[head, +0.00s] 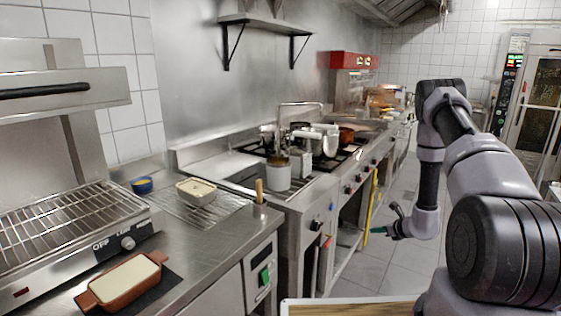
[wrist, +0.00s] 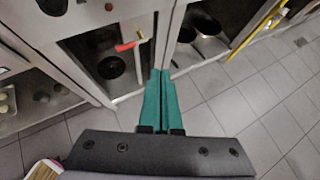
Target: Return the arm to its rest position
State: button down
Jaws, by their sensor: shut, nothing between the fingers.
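My arm (head: 495,170) is folded at the right of the head view, with its forearm hanging down over the aisle. My gripper (head: 376,230) is at its lower end, pointing left toward the front of the stove line. In the wrist view my gripper (wrist: 159,80) shows two green fingers pressed together, with nothing between them. The fingers appear to touch nothing; tiled floor and the open cabinet fronts lie beyond them.
A steel counter (head: 215,240) at the left holds a brown dish (head: 123,282), a cream container (head: 196,191) and a blue bowl (head: 142,185). A grill (head: 60,215) stands far left. Pots stand on the stove. The tiled floor (head: 385,265) in the aisle is clear.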

jog(key=s+a+r+n+g+y, duration=0.1)
jog(key=a+r+n+y, duration=0.2)
jog(key=r, duration=0.6)
jog(key=a+r+n+g, duration=0.1)
jog(key=a+r+n, duration=0.35)
jog(key=r, duration=0.55)
jog(key=s+a+r+n+g+y, duration=0.1)
jog(key=a+r+n+y, duration=0.1)
jog(key=a+r, duration=0.5)
jog(key=s+a+r+n+g, duration=0.25)
jog(key=s+r+n, duration=0.6)
jog(key=r, duration=0.65)
jog(key=s+d+r+n+t+h, duration=0.1)
jog(key=s+d+r+n+h, duration=0.1)
jog(key=s, duration=1)
jog(key=s+d+r+n+t+h, duration=0.2)
jog(key=s+r+n+h, duration=0.3)
jog(key=s+r, duration=0.4)
jog(key=s+n, duration=0.1)
jog(key=s, duration=0.1)
jog(key=shift+s+d+r+n+h, duration=0.25)
jog(key=shift+s+d+n+h, duration=0.05)
jog(key=shift+s+d, duration=0.1)
